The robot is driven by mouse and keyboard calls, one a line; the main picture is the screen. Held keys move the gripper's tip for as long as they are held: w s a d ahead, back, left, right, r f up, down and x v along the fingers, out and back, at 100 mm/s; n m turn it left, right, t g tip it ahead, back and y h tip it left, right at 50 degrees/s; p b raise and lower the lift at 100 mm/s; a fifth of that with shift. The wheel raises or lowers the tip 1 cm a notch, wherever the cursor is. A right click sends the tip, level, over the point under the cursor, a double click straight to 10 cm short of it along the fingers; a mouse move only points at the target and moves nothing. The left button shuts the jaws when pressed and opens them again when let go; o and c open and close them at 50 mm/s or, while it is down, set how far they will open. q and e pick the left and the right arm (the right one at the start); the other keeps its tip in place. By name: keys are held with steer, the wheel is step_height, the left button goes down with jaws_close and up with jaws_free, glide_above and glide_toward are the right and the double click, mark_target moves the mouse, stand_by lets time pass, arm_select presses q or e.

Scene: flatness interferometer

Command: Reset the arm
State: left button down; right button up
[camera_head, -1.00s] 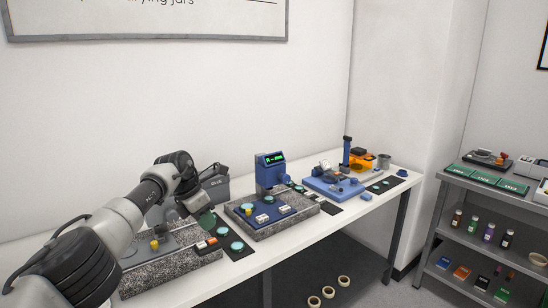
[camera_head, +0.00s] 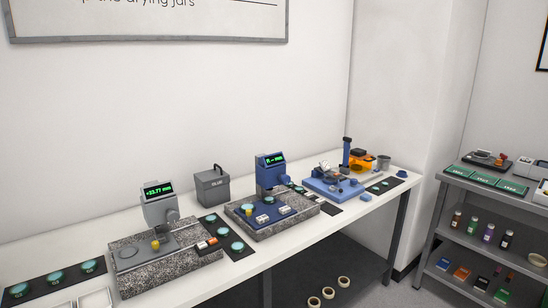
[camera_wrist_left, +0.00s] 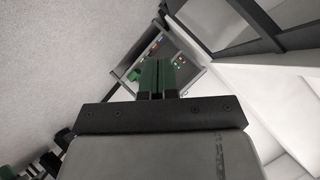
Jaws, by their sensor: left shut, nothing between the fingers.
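My left gripper (camera_wrist_left: 157,78) shows in the left wrist view, with its two green fingers together and nothing between them. It points at open space, with the floor and a shelf unit far beyond it. Neither arm shows in the head view now. My right gripper is in no view.
The white bench carries a grey gauge station (camera_head: 158,209) on a granite block, a blue gauge station (camera_head: 270,172), a grey box (camera_head: 212,186) and a blue device with an orange part (camera_head: 362,160). Black mats (camera_head: 55,281) hold teal discs. A grey shelf unit (camera_head: 480,190) stands at the right.

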arm_select(q)
steer(key=s+a+f+n+g+y, duration=0.2)
steer(key=s+a+f+n+g, duration=0.1)
steer(key=s, duration=1.1)
steer(key=s+a+f+n+g+y, duration=0.2)
steer(key=s+f+n, duration=0.4)
steer(key=s, duration=0.7)
steer(key=s+a+f+n+g+y, duration=0.1)
steer(key=s+a+f+n+g, duration=0.3)
steer(key=s, duration=1)
step_height(320, 180, down, 2)
steer(key=shift+s+f+n+y, duration=0.1)
steer(key=shift+s+n+y, duration=0.2)
steer(key=shift+n+y, duration=0.1)
